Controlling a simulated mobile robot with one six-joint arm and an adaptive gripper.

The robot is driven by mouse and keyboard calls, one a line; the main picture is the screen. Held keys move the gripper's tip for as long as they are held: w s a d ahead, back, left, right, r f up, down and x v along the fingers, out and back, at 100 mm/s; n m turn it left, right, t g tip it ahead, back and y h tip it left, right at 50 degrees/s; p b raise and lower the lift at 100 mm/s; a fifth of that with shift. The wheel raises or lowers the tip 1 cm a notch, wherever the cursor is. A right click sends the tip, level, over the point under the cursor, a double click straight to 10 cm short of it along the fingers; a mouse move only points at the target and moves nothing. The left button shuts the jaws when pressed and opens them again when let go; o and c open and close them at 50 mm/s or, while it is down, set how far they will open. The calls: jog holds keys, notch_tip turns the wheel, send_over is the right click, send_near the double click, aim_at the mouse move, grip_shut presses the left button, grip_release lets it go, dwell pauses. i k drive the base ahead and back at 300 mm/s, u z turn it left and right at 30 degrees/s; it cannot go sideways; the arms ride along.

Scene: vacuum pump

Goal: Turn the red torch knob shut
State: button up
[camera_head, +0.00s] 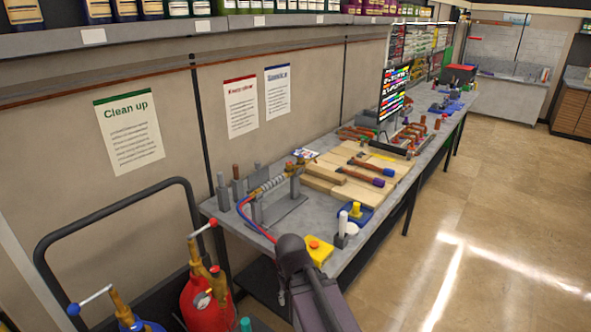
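A brass-coloured torch (270,184) lies across grey supports at the near left end of the workbench. A red hose (262,231) and a blue hose run from its lower left end towards my arm. The red knob on the torch is too small to make out clearly. My dark arm (318,299) rises from the bottom edge in front of the bench. My gripper does not show; it may be hidden behind the arm or outside the view.
A red gas cylinder (197,304) with a red-tipped valve handle stands at lower left, beside a blue-tipped handle and a dark cart rail (120,215). A yellow button box (320,250) and wooden boards (330,187) are on the bench (345,256). Floor at right is clear.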

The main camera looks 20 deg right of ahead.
aim_at(289, 164)
jog(key=k, duration=1.1)
jog(key=z, duration=0.45)
jog(key=i, duration=2.2)
jog(key=u, duration=0.4)
